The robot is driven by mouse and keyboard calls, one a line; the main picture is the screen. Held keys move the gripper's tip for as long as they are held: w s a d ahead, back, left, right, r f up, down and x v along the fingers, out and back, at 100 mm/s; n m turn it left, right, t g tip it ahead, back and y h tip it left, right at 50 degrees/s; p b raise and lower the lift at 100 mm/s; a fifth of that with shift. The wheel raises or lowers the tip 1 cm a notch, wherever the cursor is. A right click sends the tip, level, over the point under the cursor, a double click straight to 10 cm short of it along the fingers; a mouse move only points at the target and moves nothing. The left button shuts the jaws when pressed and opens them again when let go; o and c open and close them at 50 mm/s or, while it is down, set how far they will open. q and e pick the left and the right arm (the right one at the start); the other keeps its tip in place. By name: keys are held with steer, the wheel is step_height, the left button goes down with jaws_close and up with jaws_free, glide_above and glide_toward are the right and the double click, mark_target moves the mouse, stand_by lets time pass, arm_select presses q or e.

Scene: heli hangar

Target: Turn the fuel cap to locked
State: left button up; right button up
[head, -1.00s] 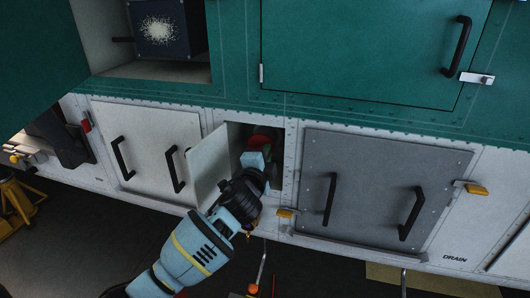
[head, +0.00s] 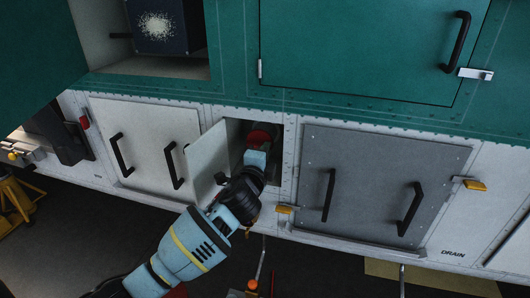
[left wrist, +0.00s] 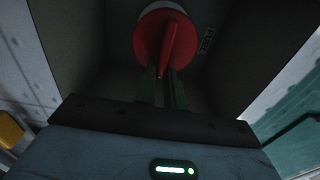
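The red fuel cap (head: 262,134) sits inside a small open bay in the white lower panel. In the left wrist view the round red cap (left wrist: 148,40) carries a raised, slightly tilted bar handle, with a pale ring behind its top edge. My left gripper (left wrist: 163,78) reaches into the bay from below. Its two green fingers stand a narrow gap apart at the lower end of the handle. I cannot tell whether they touch it. In the head view the fingers are hidden by the gripper body. My right gripper is not in view.
A small white door (head: 207,163) hangs open on the bay's left side, close to my arm. A label (left wrist: 208,41) is beside the cap. A grey panel with black handles (head: 385,185) is to the right. A yellow latch (head: 284,209) is at the bay's lower right.

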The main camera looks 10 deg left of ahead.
arm_select(q)
steer(key=o, duration=0.4)
steer(key=s, duration=0.8)
steer(key=shift+a, duration=0.15)
steer(key=shift+w, duration=0.1)
steer(key=s+f+n+g+h, duration=0.1)
steer(key=s+f+n+g, duration=0.15)
steer(key=s+f, duration=0.55)
steer(key=s+f+n+g+h, duration=0.15)
steer(key=s+f+n, duration=0.25)
steer(key=f, duration=0.9)
steer(key=s+a+f+n+g, duration=0.1)
steer(key=s+f+n, duration=0.2)
steer(key=s, duration=0.4)
steer(key=s+a+f+n+g+y, duration=0.1)
steer(key=s+a+f+n+g, duration=0.1)
steer(key=s+f, duration=0.4)
steer(key=s+a+f+n+g, duration=0.1)
steer(key=s+f+n, duration=0.4)
steer(key=s, duration=0.4)
steer(key=shift+s+a, duration=0.35)
steer(key=shift+s, duration=0.05)
